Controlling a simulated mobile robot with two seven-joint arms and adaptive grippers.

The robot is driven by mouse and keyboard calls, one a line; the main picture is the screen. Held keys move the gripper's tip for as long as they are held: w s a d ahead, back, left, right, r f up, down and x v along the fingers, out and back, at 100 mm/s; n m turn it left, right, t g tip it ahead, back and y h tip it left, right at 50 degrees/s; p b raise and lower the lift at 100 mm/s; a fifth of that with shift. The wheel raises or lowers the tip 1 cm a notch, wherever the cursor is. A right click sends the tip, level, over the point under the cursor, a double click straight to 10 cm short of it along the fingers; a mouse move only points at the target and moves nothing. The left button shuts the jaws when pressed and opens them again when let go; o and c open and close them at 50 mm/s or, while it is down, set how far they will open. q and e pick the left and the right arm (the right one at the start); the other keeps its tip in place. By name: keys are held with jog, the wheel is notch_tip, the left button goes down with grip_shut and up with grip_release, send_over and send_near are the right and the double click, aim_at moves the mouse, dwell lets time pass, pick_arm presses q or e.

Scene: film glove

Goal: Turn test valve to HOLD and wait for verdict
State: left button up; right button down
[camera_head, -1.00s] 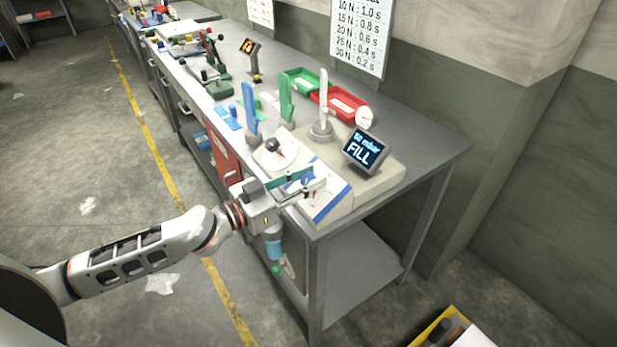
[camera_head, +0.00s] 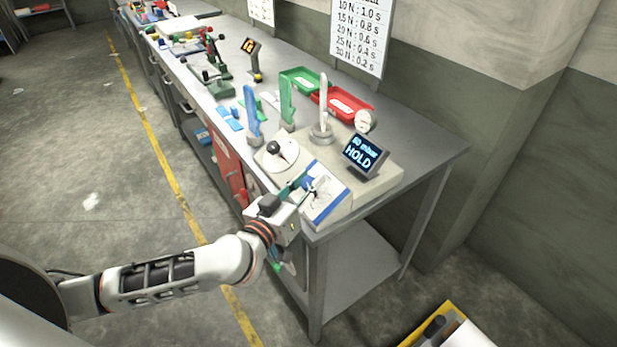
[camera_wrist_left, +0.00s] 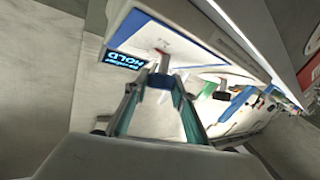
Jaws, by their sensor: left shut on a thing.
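The display (camera_head: 364,152) on the test unit reads HOLD, with a mbar figure that looks like 60. A white panel with a blue border (camera_head: 328,203) lies on the near end of the unit. My left gripper (camera_head: 303,184) is over this panel. In the wrist view its teal fingers close on a small blue part (camera_wrist_left: 161,81), apparently the valve handle; the fingers partly hide it. A black knob on a pale round dial (camera_head: 276,148) stands beside the panel. My right gripper is not in view.
Upright blue (camera_head: 252,110), green (camera_head: 287,100) and white (camera_head: 322,110) hand forms stand behind the panel. Green (camera_head: 301,80) and red (camera_head: 345,104) trays lie beyond. A yellow-edged bin (camera_head: 432,322) is on the floor. The floor left of the bench is mostly clear.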

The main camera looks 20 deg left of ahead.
pick_arm(q)
jog(key=n+y, duration=0.4)
jog(key=shift+d+n, duration=0.15)
jog(key=shift+n, duration=0.15)
jog(key=n+g+y, duration=0.1)
jog(key=n+y, duration=0.1)
jog(key=n+g+y, duration=0.1)
jog(key=n+y, duration=0.2)
jog(key=shift+a+g, duration=0.2)
jog(key=shift+g, duration=0.2)
jog(key=shift+n, duration=0.3)
jog(key=o, duration=1.1)
jog(key=v, duration=1.2)
jog(key=shift+w+d+r, duration=0.1)
jog(key=shift+d+r, duration=0.05)
jog(key=shift+d, duration=0.05)
jog(key=shift+a+y, duration=0.1)
jog(key=shift+y, duration=0.2)
